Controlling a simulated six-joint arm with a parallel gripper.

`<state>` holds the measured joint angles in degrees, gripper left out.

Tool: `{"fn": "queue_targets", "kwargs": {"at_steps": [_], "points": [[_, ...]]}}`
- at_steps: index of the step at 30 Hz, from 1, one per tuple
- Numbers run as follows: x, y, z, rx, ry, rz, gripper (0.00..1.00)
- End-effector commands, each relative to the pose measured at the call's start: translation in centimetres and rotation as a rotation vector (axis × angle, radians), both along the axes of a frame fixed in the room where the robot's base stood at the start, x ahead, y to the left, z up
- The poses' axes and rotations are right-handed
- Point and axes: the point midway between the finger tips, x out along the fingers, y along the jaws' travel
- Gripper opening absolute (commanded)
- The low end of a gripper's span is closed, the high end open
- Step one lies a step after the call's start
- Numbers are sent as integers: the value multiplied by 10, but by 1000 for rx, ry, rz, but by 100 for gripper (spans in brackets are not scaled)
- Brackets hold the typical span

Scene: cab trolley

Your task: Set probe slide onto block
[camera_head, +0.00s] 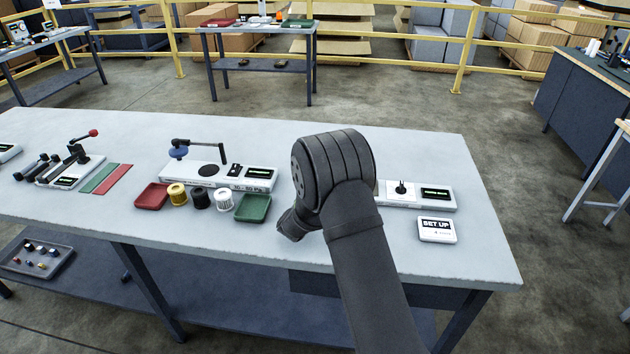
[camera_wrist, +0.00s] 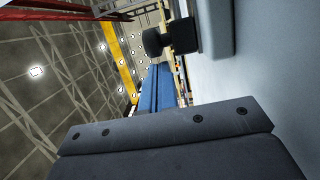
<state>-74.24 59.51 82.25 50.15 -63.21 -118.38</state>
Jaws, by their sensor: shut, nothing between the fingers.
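A white instrument base (camera_head: 440,202) with a small black upright part (camera_head: 402,189) and a dark display stands right of my arm. Its left part is hidden behind my arm. In the wrist view, a round black knob (camera_wrist: 153,42) on a dark block (camera_wrist: 183,32) sticks out from a pale body (camera_wrist: 218,28), close to the camera. I cannot tell whether this is the probe slide, and I cannot pick out the block. My gripper (camera_wrist: 168,128) shows as a dark, screwed plate across the lower wrist view. It is shut and empty, apart from the knob.
Left of my arm are a green tray (camera_head: 252,208), a red tray (camera_head: 152,197), several spools and a stand with a blue disc (camera_head: 178,152).

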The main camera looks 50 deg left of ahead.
Motion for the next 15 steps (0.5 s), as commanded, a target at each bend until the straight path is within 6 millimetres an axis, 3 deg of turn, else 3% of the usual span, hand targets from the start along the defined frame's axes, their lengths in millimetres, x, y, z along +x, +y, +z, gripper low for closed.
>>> {"fn": "queue_targets", "kwargs": {"at_steps": [10, 15], "points": [[2, -2, 0, 0, 0, -1, 0], [15, -15, 1, 0, 0, -3, 0]]}}
